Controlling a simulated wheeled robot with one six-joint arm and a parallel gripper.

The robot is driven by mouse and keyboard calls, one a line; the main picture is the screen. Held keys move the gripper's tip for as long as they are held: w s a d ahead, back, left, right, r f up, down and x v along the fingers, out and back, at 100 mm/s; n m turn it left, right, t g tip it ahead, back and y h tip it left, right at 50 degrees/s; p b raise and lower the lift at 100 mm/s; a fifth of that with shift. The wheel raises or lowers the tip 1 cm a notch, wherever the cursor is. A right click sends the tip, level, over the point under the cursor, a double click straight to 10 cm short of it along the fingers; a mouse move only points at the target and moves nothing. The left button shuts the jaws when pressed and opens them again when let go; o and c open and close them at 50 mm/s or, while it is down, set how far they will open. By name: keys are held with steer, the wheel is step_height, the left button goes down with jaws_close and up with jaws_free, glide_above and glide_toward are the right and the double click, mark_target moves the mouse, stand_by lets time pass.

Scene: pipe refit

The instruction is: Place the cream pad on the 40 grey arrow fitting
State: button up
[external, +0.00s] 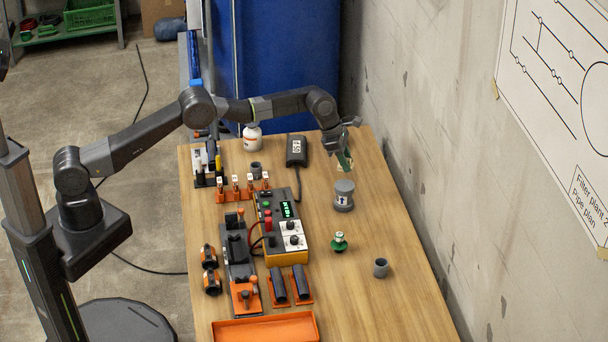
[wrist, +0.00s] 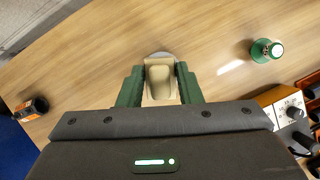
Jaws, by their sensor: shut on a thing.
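The grey fitting (external: 343,197) stands upright on the table, right of the middle in the external view. A pale label with a dark mark shows on its side; I cannot read a number. My gripper (external: 345,161) is above and just beyond it, clear of it. In the wrist view my gripper (wrist: 160,84) has its green fingers shut on the cream pad (wrist: 160,78). A grey rim (wrist: 161,54) shows just beyond the pad, probably the fitting's; the pad hides most of it.
A green fitting (external: 339,242) and a small grey cup (external: 380,268) stand nearer on the table. A control box (external: 280,228) is to the left. A black device (external: 297,150) and a white bottle (external: 252,138) stand at the back. The wall (external: 430,130) borders the right side.

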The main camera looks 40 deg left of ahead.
mark_target(349, 185)
steer(key=shift+f+p, duration=0.45)
steer(key=shift+f, duration=2.65)
steer(key=shift+f, duration=0.15)
steer(key=o, duration=0.9)
steer(key=shift+o, duration=0.2)
steer(key=b+v, duration=0.2)
steer(key=v, duration=1)
steer(key=shift+s+a, duration=0.1)
